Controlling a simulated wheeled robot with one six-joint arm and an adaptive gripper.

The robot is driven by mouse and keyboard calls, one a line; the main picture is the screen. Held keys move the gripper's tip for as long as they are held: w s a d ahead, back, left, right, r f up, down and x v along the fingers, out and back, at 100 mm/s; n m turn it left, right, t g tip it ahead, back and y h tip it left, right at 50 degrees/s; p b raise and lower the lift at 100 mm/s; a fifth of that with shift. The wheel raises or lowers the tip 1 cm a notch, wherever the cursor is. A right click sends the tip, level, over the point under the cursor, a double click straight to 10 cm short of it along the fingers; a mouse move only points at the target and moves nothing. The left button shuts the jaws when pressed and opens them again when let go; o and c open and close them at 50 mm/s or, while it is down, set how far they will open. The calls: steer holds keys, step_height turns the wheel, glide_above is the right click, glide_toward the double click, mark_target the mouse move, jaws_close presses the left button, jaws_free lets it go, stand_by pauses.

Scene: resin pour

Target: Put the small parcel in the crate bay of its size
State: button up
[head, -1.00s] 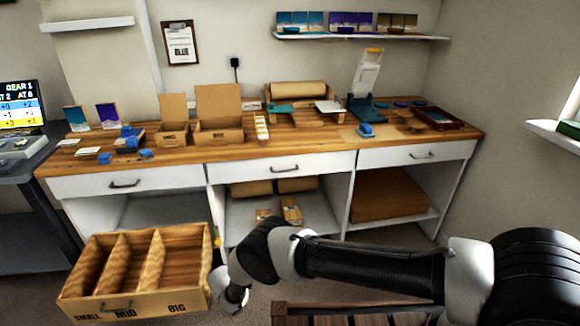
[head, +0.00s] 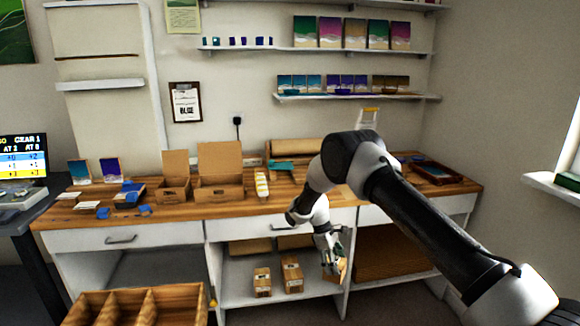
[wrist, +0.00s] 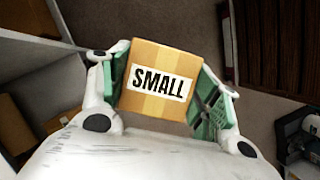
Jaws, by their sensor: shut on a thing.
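The small parcel (wrist: 158,82) is a brown cardboard box with a white label reading SMALL. My gripper (wrist: 160,90) is shut on it, with a green-lined finger on each side in the wrist view. In the head view my gripper (head: 334,262) hangs in front of the counter's lower right bay, with the parcel (head: 341,270) partly hidden by the fingers. The wooden crate (head: 205,307) is at the lower left, apart from the gripper. Its dividers and part of its bays show, but its front and labels are cut off below the frame.
Two parcels (head: 262,282) (head: 291,275) stand on the low shelf left of my gripper. The wooden counter (head: 230,210) holds open cartons (head: 220,170) and small goods. Open floor lies between crate and gripper.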

steer(key=s+d+r+m+g+y, duration=0.2)
steer(key=s+d+r+m+y, duration=0.2)
steer(key=s+d+r+m, duration=0.8)
step_height(320, 180, up, 4)
steer(key=shift+s+d+f+m, duration=0.1)
steer(key=shift+s+d+m, duration=0.3)
steer(key=shift+s+d, duration=0.25)
steer(key=shift+d, duration=0.1)
